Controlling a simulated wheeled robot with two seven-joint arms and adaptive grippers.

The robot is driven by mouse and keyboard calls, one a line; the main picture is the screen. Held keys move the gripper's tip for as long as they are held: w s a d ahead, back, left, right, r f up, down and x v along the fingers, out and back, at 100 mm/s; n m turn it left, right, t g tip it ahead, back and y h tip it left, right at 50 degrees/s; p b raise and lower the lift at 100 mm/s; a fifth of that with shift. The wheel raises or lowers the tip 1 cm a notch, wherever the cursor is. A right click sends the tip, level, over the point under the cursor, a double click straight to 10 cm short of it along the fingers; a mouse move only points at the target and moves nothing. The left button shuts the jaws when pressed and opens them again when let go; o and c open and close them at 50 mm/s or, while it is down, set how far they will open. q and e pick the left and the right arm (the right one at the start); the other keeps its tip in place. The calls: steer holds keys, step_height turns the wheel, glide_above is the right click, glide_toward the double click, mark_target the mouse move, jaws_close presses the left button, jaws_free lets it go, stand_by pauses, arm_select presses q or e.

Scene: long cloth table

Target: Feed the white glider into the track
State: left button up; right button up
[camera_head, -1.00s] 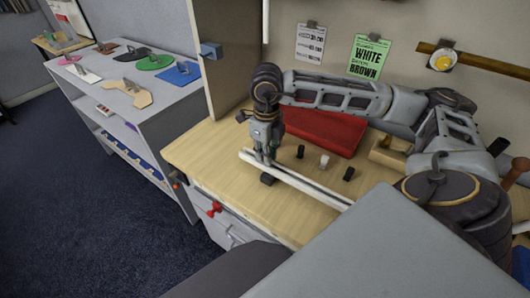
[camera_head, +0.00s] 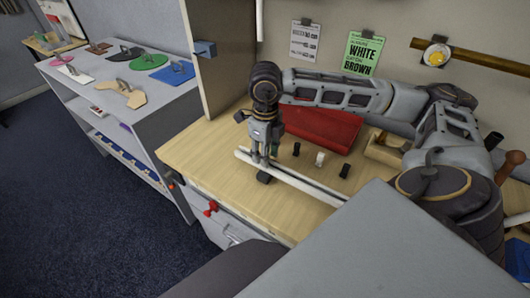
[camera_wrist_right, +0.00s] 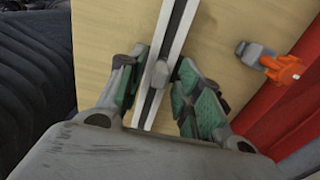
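The pale track (camera_head: 305,184) runs along the front of the wooden table, with a dark slot down its middle in the right wrist view (camera_wrist_right: 172,40). A white glider (camera_head: 320,159) stands on the table behind the track, between two black ones. My right gripper (camera_head: 263,163) is low over the track's left end. In the right wrist view its fingers (camera_wrist_right: 160,85) are apart, one on each side of the track. A small grey piece (camera_wrist_right: 158,73) sits at the slot between them, with gaps to both fingers. My left gripper is not in view.
Black pieces (camera_head: 296,149) (camera_head: 344,170) stand beside the white one. A red case (camera_head: 322,130) lies behind them. An orange-and-grey part (camera_wrist_right: 270,65) lies beside the track. A wooden block (camera_head: 385,150) is further right. A grey shelf (camera_head: 130,108) stands to the left.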

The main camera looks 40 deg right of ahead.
steer(key=shift+r, duration=0.15)
step_height(320, 180, up, 12)
stand_by(1.0)
steer(key=shift+f, duration=0.2)
stand_by(0.8)
